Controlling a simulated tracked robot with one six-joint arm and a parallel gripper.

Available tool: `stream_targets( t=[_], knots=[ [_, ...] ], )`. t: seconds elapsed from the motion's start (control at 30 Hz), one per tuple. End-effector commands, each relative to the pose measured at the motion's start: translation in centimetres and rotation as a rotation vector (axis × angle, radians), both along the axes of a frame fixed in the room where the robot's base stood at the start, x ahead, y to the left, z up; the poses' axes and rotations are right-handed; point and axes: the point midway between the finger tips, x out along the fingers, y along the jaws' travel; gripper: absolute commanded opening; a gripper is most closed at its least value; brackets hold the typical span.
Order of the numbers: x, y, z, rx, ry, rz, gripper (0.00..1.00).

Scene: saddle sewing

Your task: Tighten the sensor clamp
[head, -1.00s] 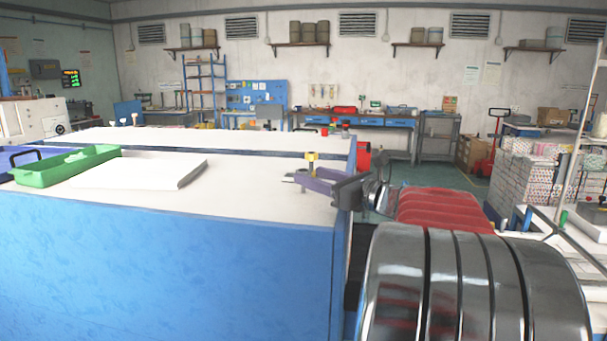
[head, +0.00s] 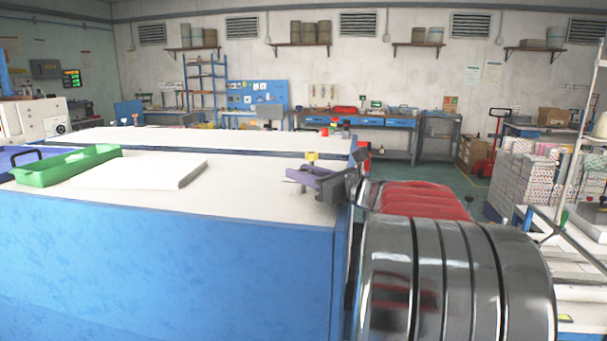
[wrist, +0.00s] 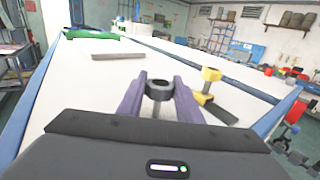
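The clamp shows as a dark round ring-shaped knob (wrist: 159,90) on a grey stem and, just right of it, a yellow knob (wrist: 210,76) over a dark bar (wrist: 217,110). In the head view the yellow knob (head: 312,156) stands on the white top near the right edge of the blue bench. My gripper (head: 292,174) has purple fingers and is low over that top. In the wrist view the dark knob is between the fingertips (wrist: 160,82), very close to both; whether they press on it I cannot tell. The stem's foot is hidden.
A green tray (head: 66,165) and a pale flat slab (head: 140,171) lie on the left of the bench top. A second white top (head: 215,139) runs behind it, with small red items (head: 325,131) at its right end. The top left of my gripper is clear.

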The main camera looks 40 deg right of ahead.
Motion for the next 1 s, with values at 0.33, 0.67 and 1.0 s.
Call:
stream_targets(
  t=[0.33, 0.67, 1.0],
  knots=[
    [-0.03, -0.01, -0.01, 0.000, 0.000, -0.001, 0.10],
    [-0.05, 0.05, -0.02, -0.001, 0.001, -0.041, 0.10],
    [-0.03, 0.15, 0.03, 0.000, 0.000, -0.180, 0.10]
  ],
)
